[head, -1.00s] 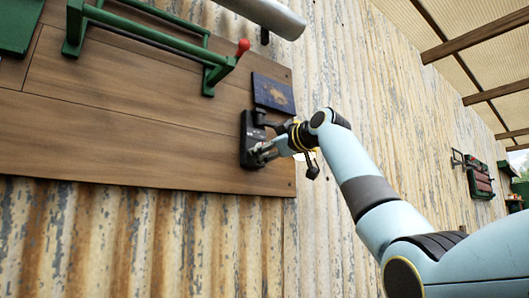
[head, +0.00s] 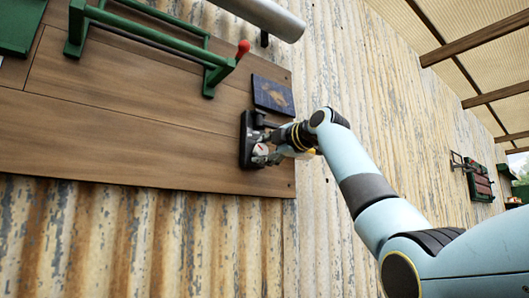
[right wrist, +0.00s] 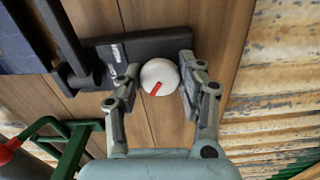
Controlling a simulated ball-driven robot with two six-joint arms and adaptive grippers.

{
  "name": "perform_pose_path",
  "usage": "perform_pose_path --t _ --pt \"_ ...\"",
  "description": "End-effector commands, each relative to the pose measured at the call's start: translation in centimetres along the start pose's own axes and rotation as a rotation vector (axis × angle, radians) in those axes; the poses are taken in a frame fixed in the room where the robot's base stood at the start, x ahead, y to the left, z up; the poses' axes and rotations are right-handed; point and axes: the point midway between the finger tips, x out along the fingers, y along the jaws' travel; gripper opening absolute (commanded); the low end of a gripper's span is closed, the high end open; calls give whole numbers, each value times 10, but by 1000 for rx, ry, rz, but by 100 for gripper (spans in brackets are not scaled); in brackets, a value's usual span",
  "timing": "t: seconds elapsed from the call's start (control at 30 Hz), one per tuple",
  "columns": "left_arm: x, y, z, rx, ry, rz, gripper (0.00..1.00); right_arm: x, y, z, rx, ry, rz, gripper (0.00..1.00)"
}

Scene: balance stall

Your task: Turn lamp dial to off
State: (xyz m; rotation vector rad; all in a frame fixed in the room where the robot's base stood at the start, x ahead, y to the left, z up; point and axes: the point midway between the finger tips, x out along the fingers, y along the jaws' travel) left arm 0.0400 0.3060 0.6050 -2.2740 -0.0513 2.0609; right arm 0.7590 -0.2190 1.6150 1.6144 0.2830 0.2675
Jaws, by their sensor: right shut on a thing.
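The lamp dial (right wrist: 160,76) is a round white knob with a red mark. In the right wrist view the mark points down and slightly left. The dial sits on a black plate (right wrist: 150,45) with small white lettering, fixed to the wooden board; the plate also shows in the head view (head: 246,140). My right gripper (right wrist: 161,74) is shut on the dial, one finger on each side of it. In the head view, the gripper (head: 264,150) partly covers the dial and plate. My left gripper is in neither view.
A dark blue panel (head: 272,94) is on the board (head: 130,120) just above the plate. A green frame with a red-tipped lever (head: 243,48) is up and left. A grey cylinder (head: 262,14) juts out above. Corrugated wall (head: 110,240) surrounds the board.

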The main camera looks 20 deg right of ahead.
Motion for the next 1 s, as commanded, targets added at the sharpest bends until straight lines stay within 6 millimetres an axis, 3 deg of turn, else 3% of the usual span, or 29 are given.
perform_pose_path --t 0.7,0.73,0.9,1.0 --pt "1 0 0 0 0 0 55 1 -3 0 -77 1 -6 6" --pt "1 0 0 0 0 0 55 1 -3 0 -77 1 -7 40" --pt "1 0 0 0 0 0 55 1 -2 0 -76 1 -5 62" --pt "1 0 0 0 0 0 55 0 -2 0 -76 1 -3 62"
